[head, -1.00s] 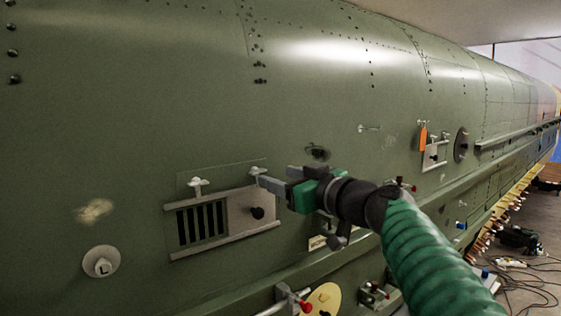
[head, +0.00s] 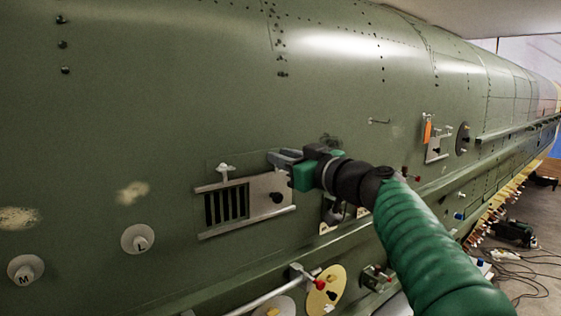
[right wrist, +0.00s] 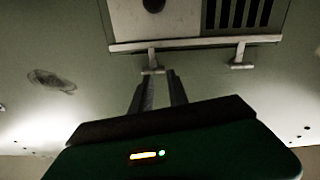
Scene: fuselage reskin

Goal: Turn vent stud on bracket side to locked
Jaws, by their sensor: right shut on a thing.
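The vent (head: 280,194) is a grey plate with a dark slotted grille, held between two rails on the green fuselage skin. One pale vent stud (head: 225,169) stands above the vent's upper rail at the left. The other stud is hidden behind my right gripper (head: 273,160) in the head view. In the right wrist view that stud (right wrist: 153,58) shows as a T-shaped handle at the fingertips, with the free stud (right wrist: 241,60) to its right. My right gripper is shut on the stud. My left gripper is out of view.
Round discs marked with letters (head: 138,239) sit at the lower left. A ledge with clamps and a yellow disc (head: 326,291) runs below the vent. A small panel with an orange tag (head: 428,132) is farther right. Cables lie on the floor at right.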

